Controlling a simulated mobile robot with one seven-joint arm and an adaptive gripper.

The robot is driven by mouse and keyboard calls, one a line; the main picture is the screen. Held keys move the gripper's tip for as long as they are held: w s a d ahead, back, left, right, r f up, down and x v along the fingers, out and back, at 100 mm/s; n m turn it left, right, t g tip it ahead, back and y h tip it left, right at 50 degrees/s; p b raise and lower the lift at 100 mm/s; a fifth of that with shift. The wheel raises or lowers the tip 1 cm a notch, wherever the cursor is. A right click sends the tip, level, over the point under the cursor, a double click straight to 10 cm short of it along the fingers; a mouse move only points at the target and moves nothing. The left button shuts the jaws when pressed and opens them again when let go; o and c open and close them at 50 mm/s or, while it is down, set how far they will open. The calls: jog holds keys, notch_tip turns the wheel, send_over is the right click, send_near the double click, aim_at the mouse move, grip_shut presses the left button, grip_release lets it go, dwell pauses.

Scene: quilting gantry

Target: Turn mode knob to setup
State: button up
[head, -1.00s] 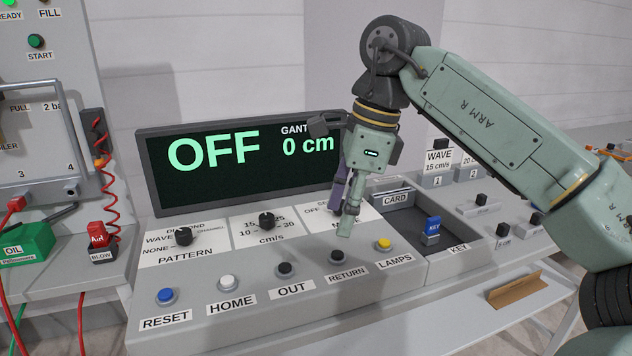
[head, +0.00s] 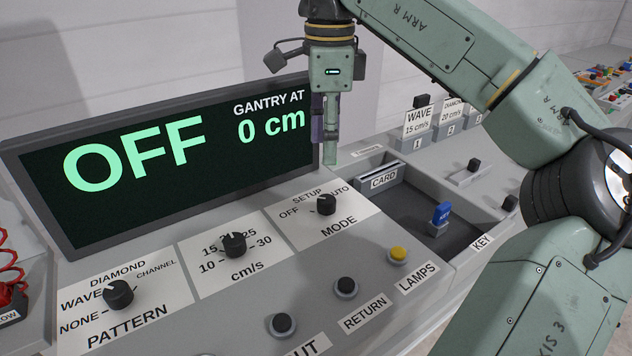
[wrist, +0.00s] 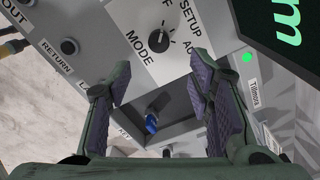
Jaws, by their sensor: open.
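The black mode knob (head: 326,205) sits on a white label plate marked OFF, SETUP and AUTO. The exact direction of its pointer is hard to tell. The large display (head: 160,165) reads OFF and 0 cm. My gripper (head: 325,160) hangs fingers down in the head view, just behind the knob in the picture and apart from it. In the wrist view the knob (wrist: 159,41) shows beyond the open fingers (wrist: 152,82), above the gap between their tips. Nothing is between the fingers.
The pattern knob (head: 118,294) and speed knob (head: 234,245) lie to the left. Return (head: 346,287) and lamps (head: 398,254) buttons stand in front. A recessed tray with a blue key (head: 441,213) and a card slot (head: 384,180) is on the right. The display edge is close to my gripper.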

aim_at(326, 199)
notch_tip(326, 199, down, 10)
jog(key=shift+s+f+p, duration=0.1)
jog(key=shift+f+p, duration=0.1)
jog(key=shift+p, duration=0.3)
jog(key=shift+c, duration=0.4)
grip_shut()
